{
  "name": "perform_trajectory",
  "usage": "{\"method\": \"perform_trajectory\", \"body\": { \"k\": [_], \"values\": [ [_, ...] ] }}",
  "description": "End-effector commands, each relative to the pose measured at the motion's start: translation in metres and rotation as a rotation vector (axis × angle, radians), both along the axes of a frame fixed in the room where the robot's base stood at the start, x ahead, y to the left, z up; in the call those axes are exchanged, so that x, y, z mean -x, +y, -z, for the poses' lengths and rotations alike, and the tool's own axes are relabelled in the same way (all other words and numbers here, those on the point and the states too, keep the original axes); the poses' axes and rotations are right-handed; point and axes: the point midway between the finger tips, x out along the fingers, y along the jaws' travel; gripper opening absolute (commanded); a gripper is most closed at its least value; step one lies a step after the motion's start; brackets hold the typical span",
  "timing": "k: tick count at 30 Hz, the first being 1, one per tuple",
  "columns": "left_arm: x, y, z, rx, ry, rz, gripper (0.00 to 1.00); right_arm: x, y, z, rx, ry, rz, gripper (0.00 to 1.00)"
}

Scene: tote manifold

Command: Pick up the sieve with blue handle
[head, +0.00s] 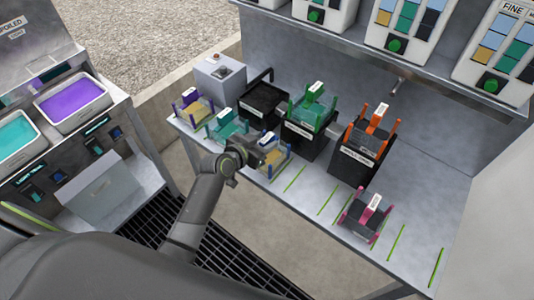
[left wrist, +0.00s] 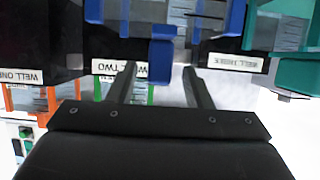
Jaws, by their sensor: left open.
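The sieve with blue handle (head: 273,158) stands near the front of the bench in the head view, partly hidden by my left gripper (head: 252,156). In the left wrist view, its blue handle part (left wrist: 162,55) hangs at the upper middle. My left gripper (left wrist: 160,78) is open there, with one finger on each side of that blue part. The fingers appear apart from it; exact depth is hard to tell. My right gripper is not in view.
A teal sieve (head: 225,126) and a purple one (head: 193,107) stand to the left. Black wells hold green (head: 313,104) and orange (head: 378,130) sieves behind. A pink sieve (head: 365,212) stands front right. Bare bench (head: 420,180) lies at right.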

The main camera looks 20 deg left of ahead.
Motion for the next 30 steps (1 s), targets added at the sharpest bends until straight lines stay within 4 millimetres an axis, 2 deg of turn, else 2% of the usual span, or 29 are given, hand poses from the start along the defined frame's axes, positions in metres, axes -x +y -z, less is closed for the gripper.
{"method": "perform_trajectory", "body": {
  "k": [4, 9, 20, 30],
  "values": [
    [-0.015, -0.007, 0.004, 0.001, 0.001, 0.001, 0.45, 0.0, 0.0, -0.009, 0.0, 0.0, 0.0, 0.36],
    [-0.028, -0.012, 0.012, 0.001, 0.0, 0.001, 0.45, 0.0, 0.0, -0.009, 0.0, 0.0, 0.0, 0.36],
    [-0.032, -0.013, 0.014, 0.001, 0.0, -0.001, 0.45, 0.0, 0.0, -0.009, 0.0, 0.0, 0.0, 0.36],
    [-0.032, -0.013, 0.014, 0.001, 0.0, -0.001, 0.01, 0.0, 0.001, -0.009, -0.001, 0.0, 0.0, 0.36]
  ]
}}
